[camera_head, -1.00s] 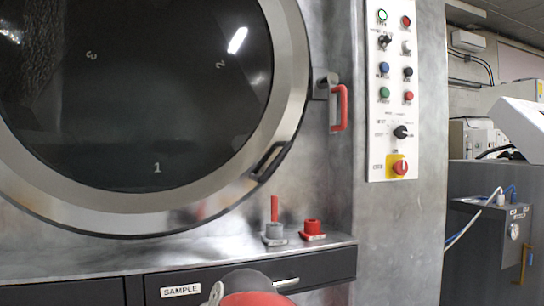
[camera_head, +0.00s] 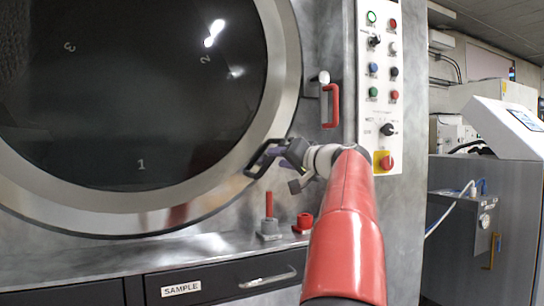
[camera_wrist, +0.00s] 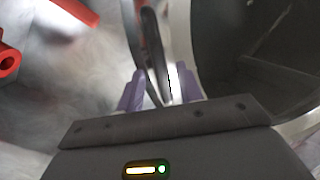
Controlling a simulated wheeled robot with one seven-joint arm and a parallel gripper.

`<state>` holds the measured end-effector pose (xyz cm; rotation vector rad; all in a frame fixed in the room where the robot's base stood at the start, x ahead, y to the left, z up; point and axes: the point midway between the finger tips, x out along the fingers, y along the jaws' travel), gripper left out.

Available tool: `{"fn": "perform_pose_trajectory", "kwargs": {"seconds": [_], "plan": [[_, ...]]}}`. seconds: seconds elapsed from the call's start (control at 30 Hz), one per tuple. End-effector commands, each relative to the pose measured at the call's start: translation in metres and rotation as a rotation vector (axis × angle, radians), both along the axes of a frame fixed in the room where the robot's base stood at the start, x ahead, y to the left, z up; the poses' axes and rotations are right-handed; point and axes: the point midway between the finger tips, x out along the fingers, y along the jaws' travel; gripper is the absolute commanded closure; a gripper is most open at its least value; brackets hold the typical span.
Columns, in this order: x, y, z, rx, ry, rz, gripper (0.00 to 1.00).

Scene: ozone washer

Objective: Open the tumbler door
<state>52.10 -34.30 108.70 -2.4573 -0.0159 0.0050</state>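The tumbler door (camera_head: 280,60) is a large round door with a pale metal ring and dark glass; it looks shut. Its black handle (camera_head: 252,165) is on the lower right of the ring. My gripper (camera_head: 274,155) is at this handle, reaching in from the right. In the wrist view the handle (camera_wrist: 150,45) stands between the two purple fingers of my gripper (camera_wrist: 160,92). The fingers are apart, with a light gap beside the right one. I cannot tell whether the left finger touches the handle.
A red latch handle (camera_head: 332,106) is right of the door, beside a control panel (camera_head: 383,110). Below are a grey fitting with a red lever (camera_head: 269,220) and a red fitting (camera_head: 304,222) on the ledge. A drawer marked SAMPLE (camera_head: 222,283) is underneath.

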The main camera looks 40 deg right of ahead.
Motion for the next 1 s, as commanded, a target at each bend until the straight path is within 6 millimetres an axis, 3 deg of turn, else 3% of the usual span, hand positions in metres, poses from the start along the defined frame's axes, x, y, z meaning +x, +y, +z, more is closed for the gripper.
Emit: {"fn": "perform_pose_trajectory", "kwargs": {"seconds": [0.2,0.57,0.87,1.0], "plan": [[0.03,0.001,0.001,0.001,0.002,0.002,0.64],[0.037,0.001,0.0,0.0,0.001,0.001,0.64],[0.037,0.001,0.0,0.0,0.001,0.001,1.0],[0.037,0.001,0.0,0.0,0.001,0.001,1.0]]}}
